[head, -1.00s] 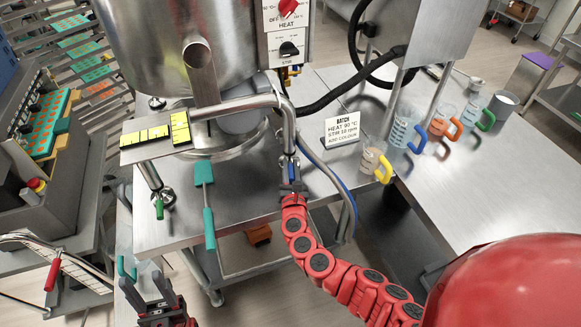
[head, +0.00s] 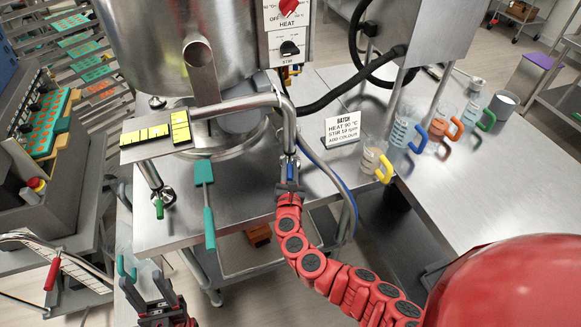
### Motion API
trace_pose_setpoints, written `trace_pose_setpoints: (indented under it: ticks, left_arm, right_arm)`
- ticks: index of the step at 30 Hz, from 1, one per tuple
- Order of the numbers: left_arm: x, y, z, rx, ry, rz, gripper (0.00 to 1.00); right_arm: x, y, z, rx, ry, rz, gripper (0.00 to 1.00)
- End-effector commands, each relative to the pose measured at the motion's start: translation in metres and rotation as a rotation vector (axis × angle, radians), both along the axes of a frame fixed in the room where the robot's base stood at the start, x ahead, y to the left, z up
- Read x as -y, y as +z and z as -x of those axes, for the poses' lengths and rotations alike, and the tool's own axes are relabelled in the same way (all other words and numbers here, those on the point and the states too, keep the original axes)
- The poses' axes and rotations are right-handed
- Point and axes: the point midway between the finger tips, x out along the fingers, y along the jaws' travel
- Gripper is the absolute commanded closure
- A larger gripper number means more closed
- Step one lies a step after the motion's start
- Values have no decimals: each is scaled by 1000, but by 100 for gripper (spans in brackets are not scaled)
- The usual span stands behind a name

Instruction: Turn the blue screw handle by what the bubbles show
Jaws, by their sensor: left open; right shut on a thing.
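The blue screw handle (head: 290,172) points down below the right end of the curved steel pipe. My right gripper (head: 290,184) is shut on it from below and covers part of it. A green screw handle (head: 159,209) hangs under the left side. Two yellow bubble levels, a long one (head: 145,136) and a short one (head: 180,127), lie at right angles on a steel plate (head: 156,149). Their bubbles are too small to read. My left gripper (head: 152,292) is open and empty at the bottom left, in front of the table.
A teal spatula (head: 209,215) lies across the table's front edge, left of my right gripper. A batch card (head: 342,130) stands on the table (head: 250,185). Several jugs with coloured handles stand to the right, the yellow-handled one (head: 373,160) nearest. A hose and blue cable pass beside the handle.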

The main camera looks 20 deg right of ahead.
Motion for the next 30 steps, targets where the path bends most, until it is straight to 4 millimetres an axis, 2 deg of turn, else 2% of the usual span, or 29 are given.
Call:
trace_pose_setpoints:
  ticks: [4,5,9,10,22,26,30]
  left_arm:
    - [0,0,0,0,0,0,50]
    - [0,0,0,0,0,0,50]
    - [0,0,0,0,0,0,50]
    - [0,0,0,0,0,0,50]
    - [0,-1,0,0,0,0,50]
    - [0,-5,0,0,0,0,50]
    - [0,-11,0,0,0,0,50]
  right_arm:
    - [0,-1,0,-2,1,-1,100]
    - [0,-1,0,-3,2,-1,75]
    - [0,-1,0,-1,1,-1,50]
    - [0,-1,0,-1,1,-1,47]
    - [-2,-1,6,1,2,-2,47]
    - [-8,-2,21,-1,6,0,47]
    - [-17,-3,48,0,9,-2,47]
